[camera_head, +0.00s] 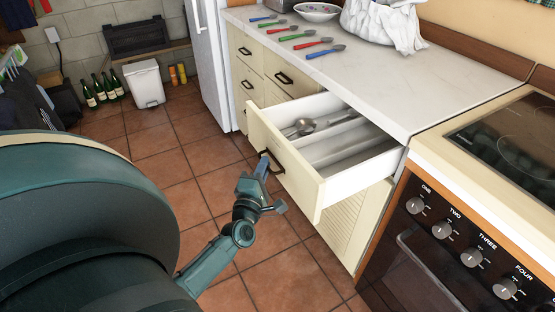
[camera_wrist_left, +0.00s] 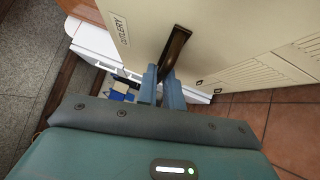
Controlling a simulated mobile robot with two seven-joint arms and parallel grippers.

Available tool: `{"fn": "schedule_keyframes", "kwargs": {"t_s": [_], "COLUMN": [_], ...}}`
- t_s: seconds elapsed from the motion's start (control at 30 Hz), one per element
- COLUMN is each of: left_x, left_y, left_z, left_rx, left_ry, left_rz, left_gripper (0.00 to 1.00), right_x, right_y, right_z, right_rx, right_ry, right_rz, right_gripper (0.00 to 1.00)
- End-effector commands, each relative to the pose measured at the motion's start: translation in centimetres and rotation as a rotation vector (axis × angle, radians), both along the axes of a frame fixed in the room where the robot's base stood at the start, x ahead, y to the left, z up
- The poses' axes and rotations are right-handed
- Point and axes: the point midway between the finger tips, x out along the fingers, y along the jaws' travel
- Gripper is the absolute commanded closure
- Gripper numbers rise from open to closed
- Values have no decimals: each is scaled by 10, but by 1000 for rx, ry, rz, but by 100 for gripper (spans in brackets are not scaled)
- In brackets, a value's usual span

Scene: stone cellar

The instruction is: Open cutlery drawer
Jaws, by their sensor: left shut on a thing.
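The cutlery drawer (camera_head: 314,186) is cream-fronted with a white inside and stands pulled well out from the cabinet. A ladle and other metal cutlery (camera_head: 303,127) lie in its divided tray. My left gripper (camera_head: 261,167) is at the drawer front, shut on its dark handle (camera_head: 271,161). In the left wrist view the fingers (camera_wrist_left: 162,84) close around the lower end of the dark handle (camera_wrist_left: 176,47), beside a label reading "CUTLERY" (camera_wrist_left: 120,30). My right gripper is not in view.
Spoons with coloured handles (camera_head: 298,38) lie on the white worktop (camera_head: 365,73). A stove with knobs (camera_head: 470,257) stands right of the drawer. A white fridge (camera_head: 210,60) is at the back. The tiled floor (camera_head: 170,140) left of the drawer is clear.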

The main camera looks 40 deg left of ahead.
Motion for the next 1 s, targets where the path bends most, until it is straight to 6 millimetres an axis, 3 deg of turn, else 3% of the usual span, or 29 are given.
{"fn": "schedule_keyframes", "kwargs": {"t_s": [0.23,0.7,0.73,1.0], "left_x": [-23,-28,-28,-27], "left_y": [9,11,11,11], "left_z": [0,0,0,0], "left_rx": [0,-1,-1,0], "left_ry": [2,0,0,0], "left_rz": [0,0,0,0], "left_gripper": [100,100,91,70], "right_x": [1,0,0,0], "right_y": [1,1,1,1], "right_z": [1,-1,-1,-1], "right_rx": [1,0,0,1], "right_ry": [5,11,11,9], "right_rz": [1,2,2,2], "right_gripper": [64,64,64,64]}}
